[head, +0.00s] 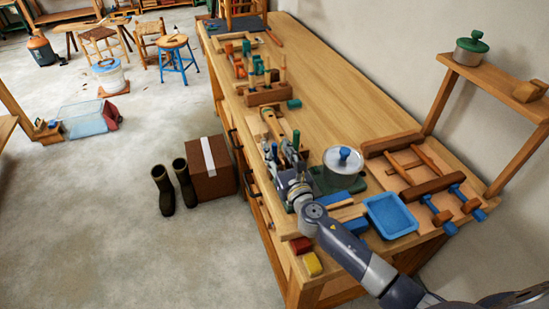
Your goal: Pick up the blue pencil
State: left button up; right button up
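I cannot make out a blue pencil for certain. My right arm comes in from the lower right, and its gripper (285,157) is over the near left part of the workbench (335,75). The gripper is among small dark, green and blue items at the bench's left edge, which are too small to tell apart. Its fingers blend with these items, so I cannot see whether it is open or shut or holds anything. The arm hides part of the bench top below it. My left gripper is not in view.
A pot with a blue knob (342,168), a blue tray (391,215) and a wooden frame with blue handles (425,172) stand right of the gripper. A wooden tool rack (265,94) is farther back. A box (209,171) and boots (163,190) stand on the floor.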

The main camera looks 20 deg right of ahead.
aim_at(275, 147)
jog(key=w, duration=0.3)
jog(key=shift+w+f, duration=0.2)
jog(key=shift+w, duration=0.25)
jog(key=shift+r, duration=0.1)
jog(key=c, duration=0.8)
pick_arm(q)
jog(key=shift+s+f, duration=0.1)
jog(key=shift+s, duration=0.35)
pick_arm(e)
jog(key=shift+c, duration=0.3)
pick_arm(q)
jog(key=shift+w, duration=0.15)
